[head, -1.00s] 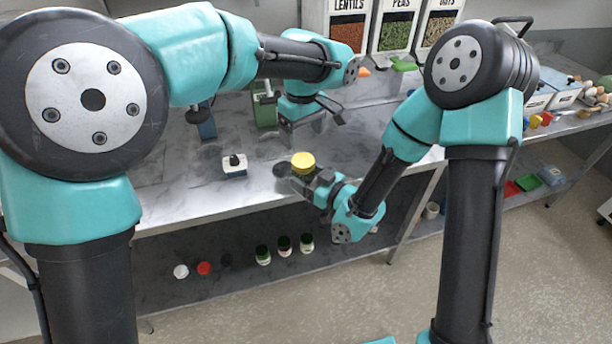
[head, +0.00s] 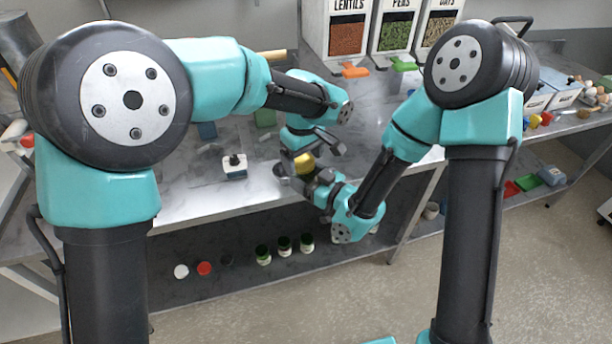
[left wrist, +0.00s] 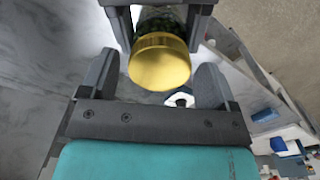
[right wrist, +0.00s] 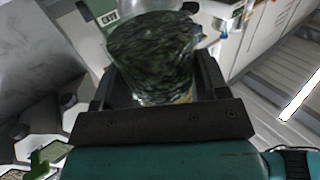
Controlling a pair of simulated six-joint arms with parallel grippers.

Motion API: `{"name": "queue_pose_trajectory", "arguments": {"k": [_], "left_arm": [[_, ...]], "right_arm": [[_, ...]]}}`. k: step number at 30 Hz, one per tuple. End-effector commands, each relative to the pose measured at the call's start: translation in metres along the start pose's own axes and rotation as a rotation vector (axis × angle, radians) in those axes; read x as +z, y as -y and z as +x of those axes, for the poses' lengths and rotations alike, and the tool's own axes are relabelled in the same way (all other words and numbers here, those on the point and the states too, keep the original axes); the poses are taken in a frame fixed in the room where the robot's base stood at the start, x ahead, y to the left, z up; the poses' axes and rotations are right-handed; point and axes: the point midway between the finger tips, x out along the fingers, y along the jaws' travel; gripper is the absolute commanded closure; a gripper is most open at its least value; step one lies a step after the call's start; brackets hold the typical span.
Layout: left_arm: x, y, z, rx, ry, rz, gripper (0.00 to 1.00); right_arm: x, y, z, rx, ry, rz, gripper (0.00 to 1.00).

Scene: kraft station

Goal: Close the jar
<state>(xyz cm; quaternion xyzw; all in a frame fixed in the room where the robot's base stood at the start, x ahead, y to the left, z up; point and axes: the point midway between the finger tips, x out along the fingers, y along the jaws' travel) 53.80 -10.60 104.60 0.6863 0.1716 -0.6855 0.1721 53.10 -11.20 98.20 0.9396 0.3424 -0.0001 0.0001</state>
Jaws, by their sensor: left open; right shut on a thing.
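The jar (right wrist: 150,60) is glass with dark green contents. My right gripper (head: 303,182) is shut around its body, and the right wrist view shows the jar between the fingers. The gold lid (head: 304,162) sits at the jar's mouth; whether it is screwed tight cannot be told. In the left wrist view the lid (left wrist: 160,62) lies ahead of and between the open fingers of my left gripper (left wrist: 155,75). In the head view my left gripper (head: 312,146) is just above the lid. The jar's body is mostly hidden there.
A small white box with a black top (head: 235,167) stands on the marble counter (head: 195,198) to the left. Several small jars and lids line the lower shelf (head: 225,285). Labelled dispensers (head: 395,30) stand at the back. The arms are close together around the jar.

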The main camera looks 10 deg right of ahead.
Motion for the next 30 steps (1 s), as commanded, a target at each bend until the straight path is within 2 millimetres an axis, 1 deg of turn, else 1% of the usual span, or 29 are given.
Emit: {"name": "queue_pose_trajectory", "arguments": {"k": [7, 8, 23, 27, 30], "left_arm": [[-0.0001, 0.0, 0.0006, 0.0, 0.0, 0.0, 0.18], [-0.0001, -0.0001, 0.0006, 0.0, 0.0, 0.0, 0.2], [-0.0001, -0.0001, 0.0004, 0.001, 0.0, 0.0, 0.67], [0.0, -0.0001, 0.0004, 0.001, 0.0, 0.014, 0.68], [-0.0001, 0.0, 0.0004, 0.001, 0.0, 0.066, 0.68]], "right_arm": [[-0.0004, -0.0001, 0.0001, 0.0, -0.001, 0.0, 0.99], [-0.0004, -0.0001, 0.0001, 0.0, -0.001, 0.0, 0.99], [-0.0004, -0.0001, 0.0001, 0.0, -0.001, 0.0, 0.99], [-0.0004, -0.0001, 0.0001, 0.0, -0.001, 0.0, 0.99], [-0.0004, -0.0001, 0.0001, 0.0, -0.001, 0.0, 0.99]]}}
